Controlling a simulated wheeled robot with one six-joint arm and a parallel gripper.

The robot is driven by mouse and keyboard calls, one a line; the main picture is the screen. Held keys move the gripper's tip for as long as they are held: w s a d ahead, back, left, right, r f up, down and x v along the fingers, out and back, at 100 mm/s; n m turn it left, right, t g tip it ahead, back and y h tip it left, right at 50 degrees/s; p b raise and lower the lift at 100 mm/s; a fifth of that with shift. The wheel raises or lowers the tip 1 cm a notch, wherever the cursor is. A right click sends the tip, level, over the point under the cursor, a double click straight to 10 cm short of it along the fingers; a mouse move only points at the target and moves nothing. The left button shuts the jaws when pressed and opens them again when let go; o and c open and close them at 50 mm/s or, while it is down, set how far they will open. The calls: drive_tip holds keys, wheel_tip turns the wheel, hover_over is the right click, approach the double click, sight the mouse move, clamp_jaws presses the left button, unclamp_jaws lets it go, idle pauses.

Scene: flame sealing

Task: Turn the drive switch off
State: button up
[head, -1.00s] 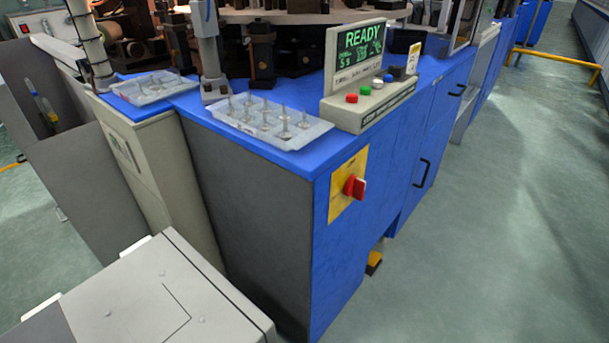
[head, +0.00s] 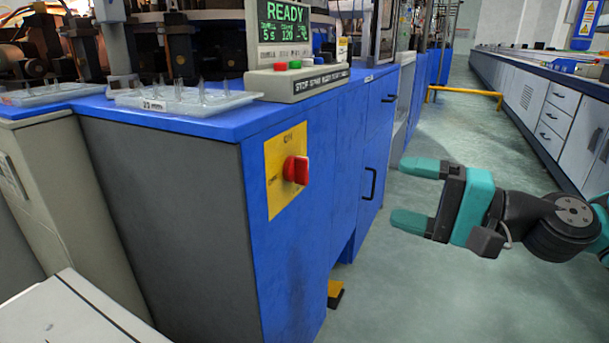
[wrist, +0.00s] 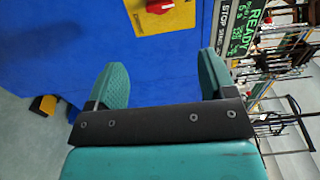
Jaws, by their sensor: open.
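The drive switch is a red rotary knob (head: 296,170) on a yellow plate (head: 286,190). It is on the front face of the blue cabinet (head: 330,200). In the wrist view the red knob (wrist: 160,5) shows at the top edge, partly cut off, on its yellow plate (wrist: 182,17). My gripper (head: 412,194) is open and empty. It is to the right of the switch in the head view, apart from it, with its fingers pointing left. In the wrist view both fingers of my gripper (wrist: 163,80) are spread, with the blue cabinet beyond them.
A control box (head: 297,82) with buttons and a lit READY display (head: 283,20) stands on the cabinet top. A clear tray (head: 187,100) of small parts is to its left. A yellow pedal (head: 335,292) is low by the cabinet. Open floor (head: 420,290) lies to the right.

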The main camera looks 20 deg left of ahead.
sight(308, 172)
drive_tip(key=a, duration=1)
drive_tip(key=w+a, duration=0.1)
drive_tip(key=a, duration=0.4)
drive_tip(key=shift+a+f, duration=0.1)
drive_tip(key=shift+w+a, duration=0.1)
drive_tip(key=shift+a, duration=0.55)
drive_tip(key=c, duration=0.9)
